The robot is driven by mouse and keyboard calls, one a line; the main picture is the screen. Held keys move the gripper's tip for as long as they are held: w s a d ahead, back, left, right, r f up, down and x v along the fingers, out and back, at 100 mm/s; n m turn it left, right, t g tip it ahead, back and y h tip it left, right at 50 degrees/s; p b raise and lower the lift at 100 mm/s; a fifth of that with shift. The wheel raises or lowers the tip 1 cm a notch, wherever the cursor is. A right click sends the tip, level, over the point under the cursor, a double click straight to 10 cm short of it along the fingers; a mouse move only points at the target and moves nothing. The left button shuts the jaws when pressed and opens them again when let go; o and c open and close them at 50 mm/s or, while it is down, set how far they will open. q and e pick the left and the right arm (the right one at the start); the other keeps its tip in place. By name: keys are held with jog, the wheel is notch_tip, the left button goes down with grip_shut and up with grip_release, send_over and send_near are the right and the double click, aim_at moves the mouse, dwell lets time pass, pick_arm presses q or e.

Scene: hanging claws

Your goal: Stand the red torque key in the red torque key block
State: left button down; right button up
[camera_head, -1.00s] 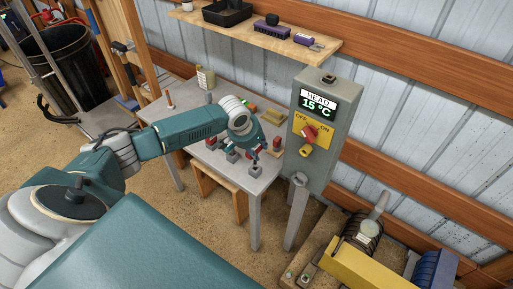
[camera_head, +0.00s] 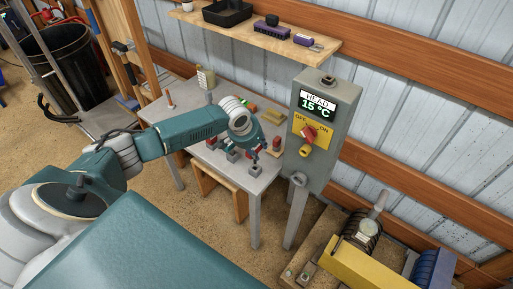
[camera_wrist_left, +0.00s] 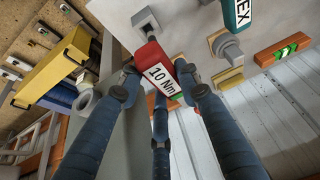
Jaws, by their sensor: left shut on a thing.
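The red torque key, labelled "10 Nm" (camera_wrist_left: 157,70), is between the fingers of my left gripper (camera_wrist_left: 163,82) in the left wrist view. My left gripper is shut on its handle. The key's thin shank points toward a small grey block (camera_wrist_left: 146,21); I cannot tell whether the tip is in it. In the head view my left gripper (camera_head: 258,149) is low over the table's near right part, just above a small grey block (camera_head: 255,169). The key is mostly hidden there by the gripper. My right gripper is not in view.
The grey table (camera_head: 226,172) holds another red-topped piece (camera_head: 277,143) close right of the gripper. A green-handled key (camera_wrist_left: 238,14) shows in the wrist view. A grey control box (camera_head: 322,130) stands close at the table's right.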

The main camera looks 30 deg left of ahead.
pick_arm(q)
jog(key=shift+f, duration=0.25)
jog(key=shift+f+b, duration=0.5)
jog(key=shift+f, duration=0.15)
jog(key=shift+f+b, duration=0.9)
jog(key=shift+f, duration=0.7)
jog(key=c, duration=1.2)
grip_release()
jog(key=shift+o, duration=0.2)
